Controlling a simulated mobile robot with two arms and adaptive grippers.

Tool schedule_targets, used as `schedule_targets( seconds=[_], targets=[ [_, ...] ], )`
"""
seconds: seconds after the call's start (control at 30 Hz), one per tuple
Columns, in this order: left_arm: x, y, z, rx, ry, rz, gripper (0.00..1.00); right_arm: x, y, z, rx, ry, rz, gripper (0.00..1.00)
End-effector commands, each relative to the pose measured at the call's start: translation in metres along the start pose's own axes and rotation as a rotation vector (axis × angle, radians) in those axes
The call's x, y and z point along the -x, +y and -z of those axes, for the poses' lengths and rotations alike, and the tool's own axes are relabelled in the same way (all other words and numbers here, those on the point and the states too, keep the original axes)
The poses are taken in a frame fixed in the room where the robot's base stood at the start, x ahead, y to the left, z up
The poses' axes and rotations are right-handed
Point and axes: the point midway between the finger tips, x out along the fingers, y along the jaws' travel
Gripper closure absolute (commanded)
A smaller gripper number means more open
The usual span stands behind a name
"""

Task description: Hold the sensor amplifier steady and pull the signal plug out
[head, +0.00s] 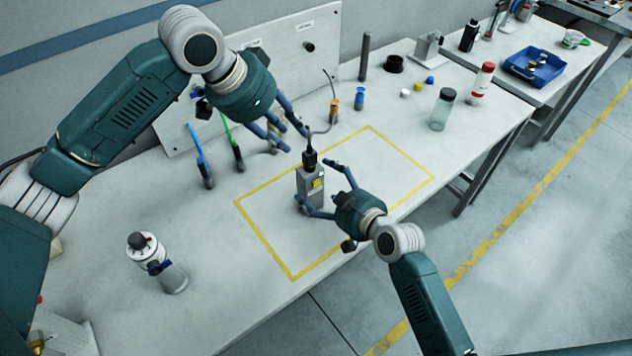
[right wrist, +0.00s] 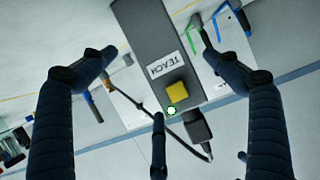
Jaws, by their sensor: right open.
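The sensor amplifier (head: 311,187) is a grey upright box inside the yellow outline on the table. In the right wrist view the amplifier (right wrist: 150,35) shows a TEACH label, a yellow button and a green light. The black signal plug (head: 310,160) sits in its top, with a dark cable; it also shows in the right wrist view (right wrist: 197,128). My right gripper (head: 313,184) is open, its fingers on either side of the amplifier; contact cannot be told. My left gripper (head: 295,140) is open and empty, just above and left of the plug.
The cable runs to an orange-brown fitting (head: 333,110) behind the amplifier. Blue and green-handled tools (head: 203,165) stand at the left, a white-and-grey bottle (head: 160,262) at front left. A glass jar (head: 442,110) and blue bin (head: 533,68) are at the right. The outlined area's right side is clear.

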Motion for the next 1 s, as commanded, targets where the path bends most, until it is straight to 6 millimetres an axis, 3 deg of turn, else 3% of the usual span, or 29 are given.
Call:
schedule_targets(
  seconds=[0.1, 0.3, 0.63, 0.67, 0.93, 1.0],
  targets=[
    [0.0, 0.0, 0.0, 0.0, 0.0, 0.0, 0.69, -0.02, 0.0, 0.001, -0.001, 0.0, 0.001, 0.11],
    [0.0, 0.0, 0.0, 0.0, 0.0, 0.0, 0.69, -0.038, 0.0, 0.0, -0.001, -0.001, 0.0, 0.11],
    [0.0, 0.0, 0.0, 0.0, 0.0, 0.0, 0.69, -0.042, 0.0, 0.0, 0.0, 0.0, 0.0, 0.11],
    [0.0, 0.0, 0.0, 0.0, 0.0, 0.0, 0.69, -0.042, 0.0, 0.0, 0.0, -0.001, 0.0, 0.13],
    [0.0, 0.0, 0.0, 0.0, 0.0, 0.0, 0.69, -0.041, 0.0, 0.0, 0.0, -0.001, 0.0, 0.67],
    [0.0, 0.0, 0.0, 0.002, -0.001, 0.0, 0.67, -0.041, 0.0, 0.0, 0.0, -0.001, 0.0, 0.69]
  ],
)
